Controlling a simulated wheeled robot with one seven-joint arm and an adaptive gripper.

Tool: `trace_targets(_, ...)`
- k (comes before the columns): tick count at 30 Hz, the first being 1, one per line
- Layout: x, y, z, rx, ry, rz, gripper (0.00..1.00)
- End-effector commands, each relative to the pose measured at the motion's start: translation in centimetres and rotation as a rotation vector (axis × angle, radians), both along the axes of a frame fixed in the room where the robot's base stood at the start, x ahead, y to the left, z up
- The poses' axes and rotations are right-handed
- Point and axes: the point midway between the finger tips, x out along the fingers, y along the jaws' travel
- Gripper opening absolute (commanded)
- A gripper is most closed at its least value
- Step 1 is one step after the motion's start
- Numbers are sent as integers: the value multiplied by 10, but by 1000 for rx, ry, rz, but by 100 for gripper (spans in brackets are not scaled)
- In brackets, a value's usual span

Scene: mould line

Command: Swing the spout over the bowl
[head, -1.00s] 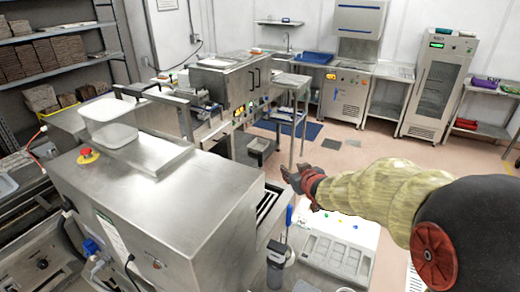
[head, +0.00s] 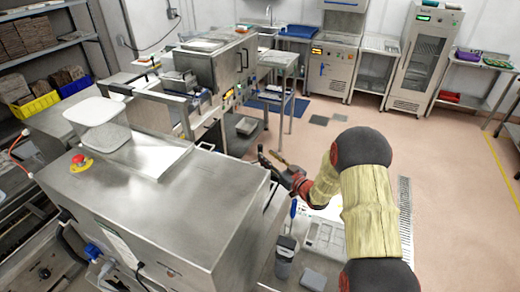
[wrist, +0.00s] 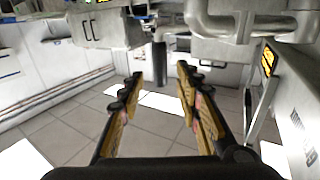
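My gripper (head: 268,160) is out in front of the arm, beside the right end of the steel machine in the head view. In the wrist view my gripper (wrist: 160,74) is open, its two yellow-padded fingers apart with nothing held. A dark upright cylinder (wrist: 159,62) shows beyond the fingertips, in line with the gap and apart from them. A thick grey bent pipe (wrist: 238,24) hangs at the upper right; I cannot tell whether it is the spout. I cannot make out a bowl in either view.
The steel machine (head: 190,205) with a red stop button fills the left front. A steel side table (head: 283,62) stands behind the gripper. A white panel (head: 325,235) lies below the arm. The floor (head: 445,190) to the right is clear.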

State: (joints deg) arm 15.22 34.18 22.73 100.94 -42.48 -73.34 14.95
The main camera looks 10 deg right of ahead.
Motion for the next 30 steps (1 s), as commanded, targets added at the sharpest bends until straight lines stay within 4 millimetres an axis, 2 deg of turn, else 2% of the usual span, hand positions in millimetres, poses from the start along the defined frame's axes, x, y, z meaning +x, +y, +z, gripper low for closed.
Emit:
trace_targets(6,32,16,1,-1,0,1,34)
trace_targets(12,50,24,0,-1,0,0,34)
trace_targets(23,54,25,0,-1,0,-1,33)
trace_targets(30,54,25,0,-1,0,-1,20)
